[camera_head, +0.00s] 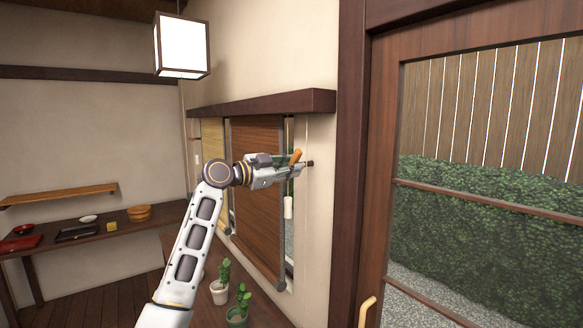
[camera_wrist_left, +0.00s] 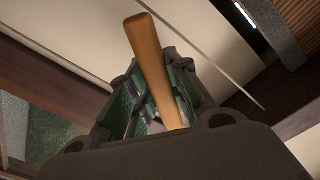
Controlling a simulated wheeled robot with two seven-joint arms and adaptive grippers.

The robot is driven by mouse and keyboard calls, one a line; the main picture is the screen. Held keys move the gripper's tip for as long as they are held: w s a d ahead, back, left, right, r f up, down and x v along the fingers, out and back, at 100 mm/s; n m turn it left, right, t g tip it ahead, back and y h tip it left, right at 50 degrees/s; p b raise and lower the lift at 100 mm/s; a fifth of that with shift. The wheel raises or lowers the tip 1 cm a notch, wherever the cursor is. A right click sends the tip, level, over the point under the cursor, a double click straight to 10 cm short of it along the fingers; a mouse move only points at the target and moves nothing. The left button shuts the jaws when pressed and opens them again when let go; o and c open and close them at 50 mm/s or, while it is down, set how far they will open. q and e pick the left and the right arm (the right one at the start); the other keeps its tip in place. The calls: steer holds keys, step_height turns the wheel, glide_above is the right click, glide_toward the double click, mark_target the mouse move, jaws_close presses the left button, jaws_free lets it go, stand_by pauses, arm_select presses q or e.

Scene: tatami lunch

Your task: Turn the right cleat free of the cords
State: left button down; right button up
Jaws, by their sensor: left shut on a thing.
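The right cleat (camera_head: 297,157) is an orange-brown wooden bar on the wall just right of the window blind. In the left wrist view the cleat (camera_wrist_left: 148,50) rises between the fingers. My left gripper (camera_head: 301,165) is shut on it, reaching in from the left. A thin pale cord (camera_wrist_left: 205,60) runs beside it in the wrist view. The cord also shows as a thin line down the wall (camera_head: 306,215) below the gripper. Whether any cord is wound on the cleat is hidden by the fingers. My right gripper is not in view.
A brown slatted blind (camera_head: 256,190) hangs in the window left of the cleat. Potted cacti (camera_head: 237,316) stand on the ledge below. A framed glass door (camera_head: 382,160) is at the right, with a wooden handle (camera_head: 367,311). A lantern (camera_head: 182,45) hangs upper left.

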arm_select(q)
steer(key=n, duration=0.3)
steer(key=shift+f+n+p, duration=0.1)
steer(key=shift+n+p, duration=0.3)
steer(key=n, duration=0.3)
steer(key=shift+p, duration=0.4)
steer(key=shift+n, duration=0.3)
steer(key=c, duration=1.3)
jaws_free()
steer(key=shift+s+a, duration=0.1)
steer(key=shift+a, duration=0.05)
steer(key=shift+v, duration=5.85)
